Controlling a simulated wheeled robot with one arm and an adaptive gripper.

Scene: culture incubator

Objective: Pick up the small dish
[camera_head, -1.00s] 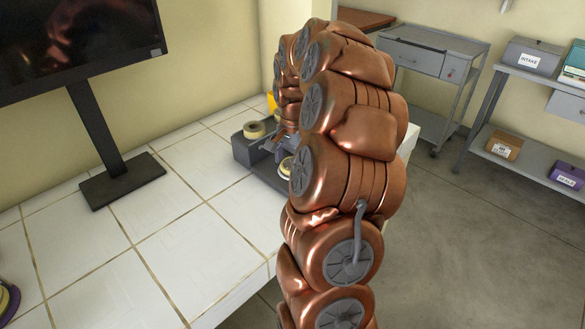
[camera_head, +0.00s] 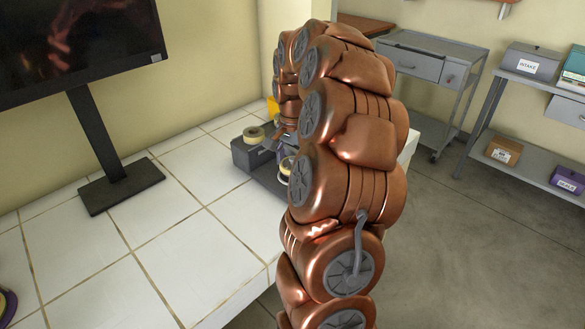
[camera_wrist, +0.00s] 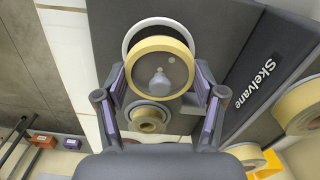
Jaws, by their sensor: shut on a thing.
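The small dish (camera_wrist: 160,75) is round, with a pale yellow rim and a clear centre with a knob. In the wrist view it sits between the two fingertips of my gripper (camera_wrist: 160,82), which touch its sides. My gripper is shut on it. A white ring (camera_wrist: 132,40) shows just behind the dish. In the head view the dish (camera_head: 287,164) is partly hidden by my copper arm, and my gripper (camera_head: 284,142) shows only in part beside it.
A dark grey device (camera_wrist: 225,40) marked "Skelvane" lies beneath, on the white tiled bench (camera_head: 150,255). Other round yellow-rimmed pieces stand near: one (camera_head: 253,134) on the device's raised part, another (camera_wrist: 148,117) below the dish. A monitor stand (camera_head: 120,187) is at left.

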